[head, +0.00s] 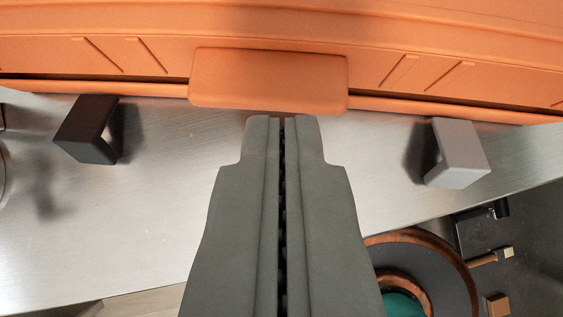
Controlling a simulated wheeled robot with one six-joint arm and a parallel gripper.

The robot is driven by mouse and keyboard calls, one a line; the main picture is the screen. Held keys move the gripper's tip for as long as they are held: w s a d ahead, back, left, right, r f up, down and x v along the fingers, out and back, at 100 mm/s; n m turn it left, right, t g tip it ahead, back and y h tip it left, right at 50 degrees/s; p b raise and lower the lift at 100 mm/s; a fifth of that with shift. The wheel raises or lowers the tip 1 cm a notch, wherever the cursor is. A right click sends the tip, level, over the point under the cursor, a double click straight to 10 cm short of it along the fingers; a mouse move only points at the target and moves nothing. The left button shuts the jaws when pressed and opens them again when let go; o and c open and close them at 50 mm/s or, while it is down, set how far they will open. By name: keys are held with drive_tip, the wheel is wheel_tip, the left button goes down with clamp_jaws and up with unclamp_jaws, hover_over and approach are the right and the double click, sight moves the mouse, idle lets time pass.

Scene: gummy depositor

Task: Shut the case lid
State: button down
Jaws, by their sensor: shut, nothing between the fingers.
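The orange case (470,90) lies across the top of the head view, with an orange latch-like tab (268,79) at the middle of its near side. Most of the case runs out of the picture at the top, so I cannot tell how far the lid is open. My gripper (282,118) is shut and empty. Its fingertips point at the tab and sit just below its lower edge in the picture. I cannot tell whether they touch it.
A brushed metal worktop (130,230) lies under the case. A dark bracket (86,128) stands on the left and a grey bracket (458,153) on the right. Beyond the worktop's edge, at lower right, is a round copper-coloured item (455,262) with a dark top.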

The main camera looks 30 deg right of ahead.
drive_tip(key=v, duration=0.8)
drive_tip(key=shift+r, duration=0.5)
drive_tip(key=m+g+y, duration=0.5)
drive_tip(key=m+g, duration=0.3)
drive_tip(key=m, duration=1.1)
approach(278, 104)
wheel_tip(278, 104, down, 7)
drive_tip(key=shift+w+a, duration=0.1)
drive_tip(key=shift+w, duration=0.05)
drive_tip(key=shift+s+a+f+h, duration=0.3)
drive_tip(key=shift+s+f, duration=0.15)
drive_tip(key=shift+f, duration=0.15)
drive_tip(key=shift+s+a+f+t, duration=0.15)
drive_tip(key=shift+s+f+t, duration=0.15)
drive_tip(key=shift+f, duration=0.4)
drive_tip(key=shift+r, duration=0.1)
